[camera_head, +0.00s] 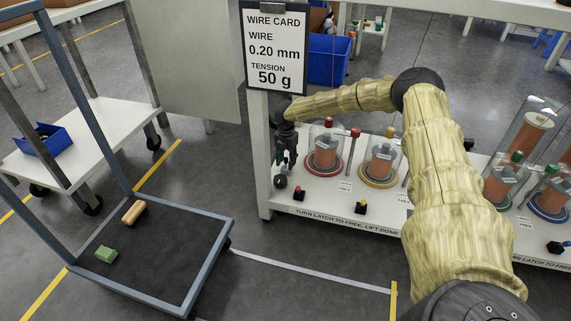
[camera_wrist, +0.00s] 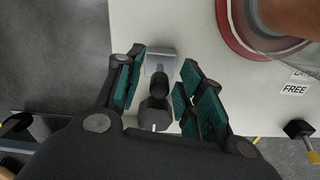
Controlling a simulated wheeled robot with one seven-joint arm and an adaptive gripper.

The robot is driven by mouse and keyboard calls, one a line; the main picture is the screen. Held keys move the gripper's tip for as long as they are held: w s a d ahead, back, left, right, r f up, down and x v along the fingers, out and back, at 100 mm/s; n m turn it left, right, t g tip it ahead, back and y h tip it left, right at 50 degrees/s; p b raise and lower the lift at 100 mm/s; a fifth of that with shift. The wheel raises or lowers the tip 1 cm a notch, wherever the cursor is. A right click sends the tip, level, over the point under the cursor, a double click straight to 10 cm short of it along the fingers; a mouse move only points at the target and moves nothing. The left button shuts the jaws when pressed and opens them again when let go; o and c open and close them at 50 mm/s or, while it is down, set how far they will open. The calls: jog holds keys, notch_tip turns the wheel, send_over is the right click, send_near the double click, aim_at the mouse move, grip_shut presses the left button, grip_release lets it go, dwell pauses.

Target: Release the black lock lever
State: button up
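In the head view my gripper (camera_head: 286,160) points down at the left end of the table. A black round knob (camera_head: 280,181) shows just below the fingers. The lever's shaft is hard to make out there.
A glass dome with a copper spool (camera_head: 325,152) on a red base stands right of my gripper; its base edge (camera_wrist: 235,35) shows in the wrist view. A yellow-based dome (camera_head: 381,163) is farther right.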

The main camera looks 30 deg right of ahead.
jog(key=shift+f, duration=0.1)
jog(key=shift+c, duration=0.3)
grip_shut()
jog(key=shift+p, duration=0.4)
jog(key=shift+s+a+r+t+h+p, duration=0.15)
jog(key=shift+r+t+h+p, duration=0.15)
jog(key=shift+p, duration=0.65)
jog(key=shift+s+a+f+t+h+p, duration=0.15)
jog(key=shift+t+h+p, duration=0.2)
jog(key=shift+p, duration=0.8)
jog(key=shift+f+h+p, duration=0.1)
jog(key=shift+h+p, duration=0.15)
jog(key=shift+p, duration=0.15)
jog(key=shift+s+f, duration=0.1)
jog(key=shift+f, duration=0.05)
